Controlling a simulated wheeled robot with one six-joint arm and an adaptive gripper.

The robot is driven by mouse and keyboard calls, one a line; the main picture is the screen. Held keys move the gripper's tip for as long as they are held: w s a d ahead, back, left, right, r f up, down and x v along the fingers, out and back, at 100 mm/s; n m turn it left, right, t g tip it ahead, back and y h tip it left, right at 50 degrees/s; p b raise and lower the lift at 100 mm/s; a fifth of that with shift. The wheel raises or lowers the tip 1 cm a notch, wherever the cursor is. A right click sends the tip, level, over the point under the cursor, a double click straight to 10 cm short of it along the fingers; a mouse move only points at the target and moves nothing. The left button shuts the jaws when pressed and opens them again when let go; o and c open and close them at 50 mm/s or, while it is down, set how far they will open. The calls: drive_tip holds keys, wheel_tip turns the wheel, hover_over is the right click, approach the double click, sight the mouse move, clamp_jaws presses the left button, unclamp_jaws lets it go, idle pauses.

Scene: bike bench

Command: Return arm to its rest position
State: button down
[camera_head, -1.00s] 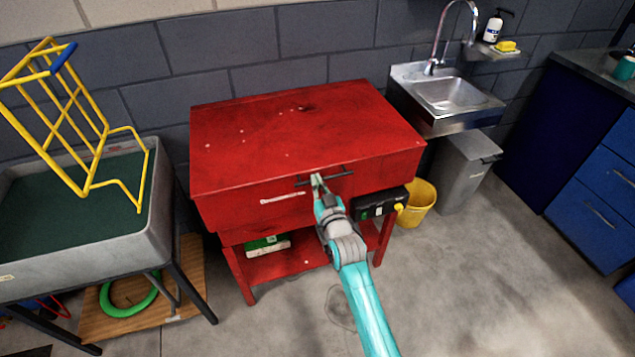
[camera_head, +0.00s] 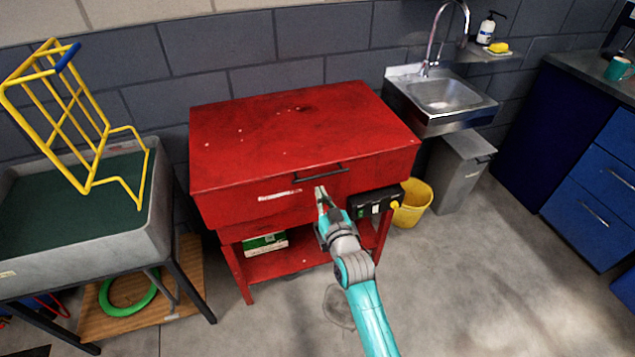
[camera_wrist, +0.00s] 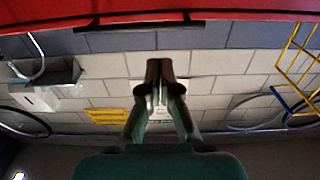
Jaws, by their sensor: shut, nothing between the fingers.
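My gripper (camera_head: 321,192) is shut and empty at the end of my teal arm. In the head view it is in front of the red bench cabinet (camera_head: 290,128), just below the black bar handle (camera_head: 321,173) and apart from it. The cabinet's lid is down. In the wrist view my gripper (camera_wrist: 165,80) shows with its fingertips together, and the red cabinet's edge (camera_wrist: 230,14) and the dark handle (camera_wrist: 139,27) run across the top.
A yellow bucket (camera_head: 412,203) and grey bin (camera_head: 459,172) stand to the right. A grey tub (camera_head: 150,225) with a yellow rack (camera_head: 84,150) is at left. The floor in front is clear.

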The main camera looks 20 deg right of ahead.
drive_tip(key=shift+s+f, duration=0.4)
drive_tip(key=shift+s, duration=0.25)
drive_tip(key=shift+s+f, duration=0.35)
drive_tip(key=shift+s, duration=0.3)
drive_tip(key=s+f+g, duration=0.1)
drive_tip(key=s+f, duration=0.3)
drive_tip(key=s, duration=1)
drive_tip(key=s+f+g, duration=0.1)
drive_tip(key=s+f, duration=0.3)
drive_tip(key=s, duration=1)
drive_tip(key=s+r+g, duration=0.1)
drive_tip(key=s+r, duration=0.4)
drive_tip(key=s, duration=0.6)
drive_tip(key=s+a+r, duration=0.1)
drive_tip(key=s+r, duration=0.3)
drive_tip(key=s, duration=0.8)
drive_tip(key=shift+a+r+g, duration=0.25)
drive_tip(key=shift+r+g, duration=0.1)
drive_tip(key=shift+g, duration=0.05)
